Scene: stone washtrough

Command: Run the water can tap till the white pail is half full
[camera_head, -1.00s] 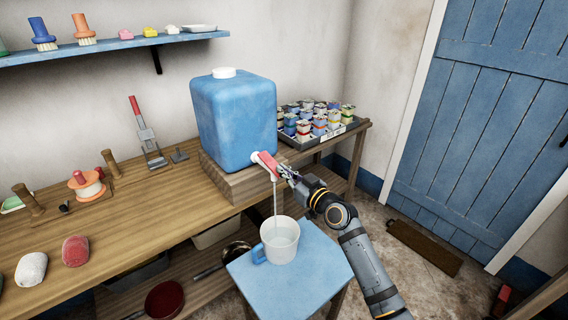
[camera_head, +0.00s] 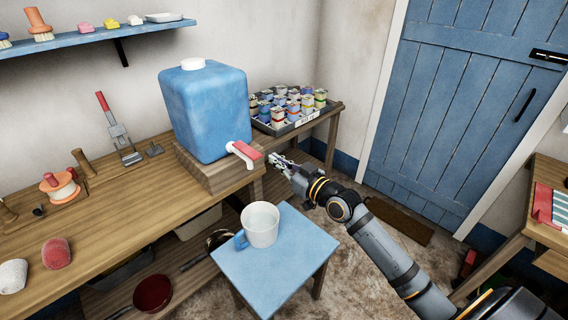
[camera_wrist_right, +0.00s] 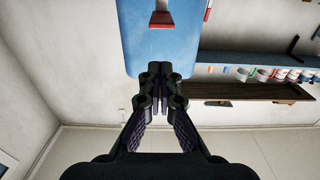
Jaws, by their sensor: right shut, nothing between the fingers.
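The blue water can (camera_head: 206,112) stands on a wooden block on the bench, with a white cap. Its tap has a red lever (camera_head: 246,151) and a white spout (camera_head: 236,167); no stream shows below the spout. The white pail (camera_head: 262,222) with a blue handle stands upright on the blue stool (camera_head: 285,262), below the tap. Its water level is hard to read. My right gripper (camera_head: 277,160) is shut and empty, just right of the lever and apart from it. In the right wrist view its fingertips (camera_wrist_right: 161,72) are together, with the lever (camera_wrist_right: 161,19) beyond. My left gripper is out of view.
A tray of small tins (camera_head: 312,121) sits on the bench right of the can. A wooden table (camera_head: 520,230) stands at the right, and a blue door (camera_head: 455,100) behind. Pans lie on the shelf under the bench. Open floor lies around the stool.

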